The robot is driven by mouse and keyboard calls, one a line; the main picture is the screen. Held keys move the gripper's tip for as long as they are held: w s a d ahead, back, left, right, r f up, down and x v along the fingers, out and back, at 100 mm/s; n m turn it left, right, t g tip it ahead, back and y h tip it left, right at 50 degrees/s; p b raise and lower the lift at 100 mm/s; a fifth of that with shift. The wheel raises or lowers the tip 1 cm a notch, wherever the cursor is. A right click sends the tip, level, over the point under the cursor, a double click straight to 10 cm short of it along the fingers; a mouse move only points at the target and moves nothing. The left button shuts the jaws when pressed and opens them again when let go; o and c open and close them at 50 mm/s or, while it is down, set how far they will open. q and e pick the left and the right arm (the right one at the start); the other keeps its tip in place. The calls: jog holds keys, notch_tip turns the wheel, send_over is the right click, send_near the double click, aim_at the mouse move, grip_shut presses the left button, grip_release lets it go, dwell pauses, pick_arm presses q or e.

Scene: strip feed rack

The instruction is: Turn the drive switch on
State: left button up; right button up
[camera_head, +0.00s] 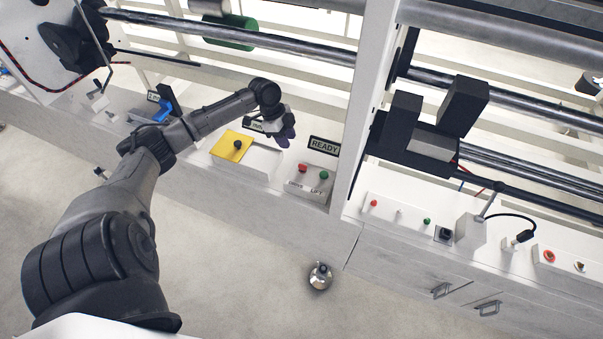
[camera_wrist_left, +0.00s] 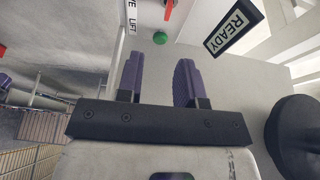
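A small white panel (camera_head: 311,182) with red and green knobs stands below the READY sign (camera_head: 324,146); its lettering appears to read DRIVE under the red knob (camera_head: 302,167) and LIFT under the green knob (camera_head: 324,175). In the left wrist view the green knob (camera_wrist_left: 160,38) and part of the red knob (camera_wrist_left: 168,10) show beyond my fingers. The switch position cannot be told. My left gripper (camera_head: 285,134) hangs above the bench, behind and left of the knobs, apart from them. Its purple fingers (camera_wrist_left: 160,62) are open with nothing between them. My right gripper is out of view.
A yellow plate with a black knob (camera_head: 237,146) sits left of the panel. A white upright (camera_head: 363,100) stands to its right. Farther right is another panel with red and green buttons (camera_head: 400,211). A shiny round object (camera_head: 320,276) is on the floor in front.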

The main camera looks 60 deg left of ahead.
aim_at(302, 165)
pick_arm(q)
jog(key=b+x, duration=0.1)
jog(key=x, duration=0.3)
jog(key=b+x, duration=0.1)
jog(key=x, duration=0.2)
jog(key=w+b+x, duration=0.1)
jog(key=x, duration=0.3)
jog(key=shift+a+f, duration=0.3)
jog(key=shift+w+d+f+b, duration=0.1)
jog(key=shift+d+f+b, duration=0.1)
jog(key=shift+f, duration=0.15)
jog(key=shift+w+d+f+b, duration=0.1)
jog(key=shift+f+b, duration=0.1)
jog(key=shift+f, duration=0.1)
grip_shut()
